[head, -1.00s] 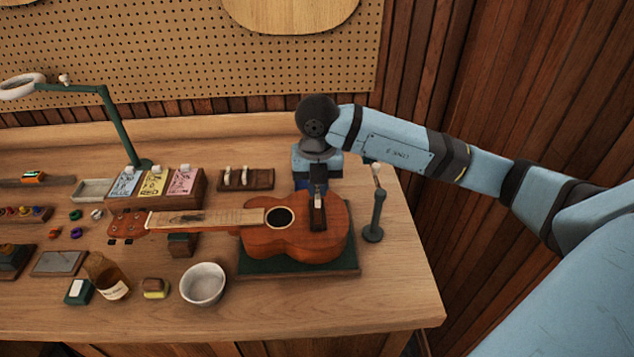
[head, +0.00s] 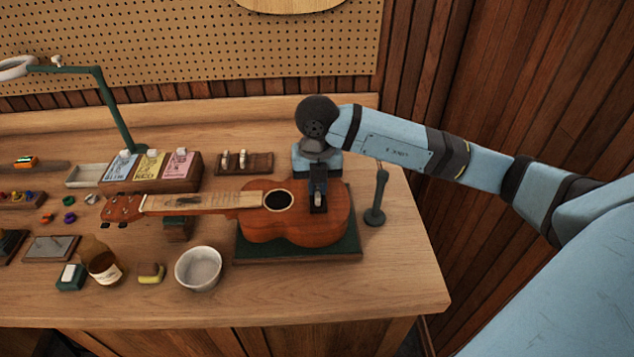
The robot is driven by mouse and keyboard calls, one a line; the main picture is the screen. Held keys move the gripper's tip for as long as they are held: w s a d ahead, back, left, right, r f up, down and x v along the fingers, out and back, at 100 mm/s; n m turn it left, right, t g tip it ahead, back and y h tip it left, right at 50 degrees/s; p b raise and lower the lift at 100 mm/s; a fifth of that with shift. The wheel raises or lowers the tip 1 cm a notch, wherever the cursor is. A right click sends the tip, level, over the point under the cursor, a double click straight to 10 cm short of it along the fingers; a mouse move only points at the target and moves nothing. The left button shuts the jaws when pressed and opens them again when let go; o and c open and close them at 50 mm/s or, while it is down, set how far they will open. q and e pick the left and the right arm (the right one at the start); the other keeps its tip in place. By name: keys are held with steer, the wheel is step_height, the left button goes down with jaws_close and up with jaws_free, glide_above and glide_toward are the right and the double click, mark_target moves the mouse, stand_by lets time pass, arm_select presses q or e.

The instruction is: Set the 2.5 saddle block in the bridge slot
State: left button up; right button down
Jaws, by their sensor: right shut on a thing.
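The ukulele (head: 262,222) lies on a dark green mat (head: 300,252), its neck pointing left. Its dark bridge (head: 319,209) is on the body, right of the sound hole. My right gripper (head: 318,193) is over the bridge, pointing down, shut on a small pale block, seemingly the saddle block (head: 318,199). The block is at the bridge; I cannot tell whether it is in the slot, which the gripper and block largely hide. The 2.5 marking cannot be read. My left gripper is out of view.
A wooden rack (head: 262,169) with small pale pieces stands behind the ukulele, beside a card holder (head: 194,179). A green stand (head: 376,197) is close on the right. A white bowl (head: 198,268) and a brown bottle (head: 103,267) are in front. The front right bench is clear.

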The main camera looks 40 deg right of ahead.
mark_target(317, 186)
stand_by(0.4)
steer(key=c, duration=0.8)
jaws_free()
steer(key=shift+r+p, duration=2.1)
steer(key=shift+r, duration=1.4)
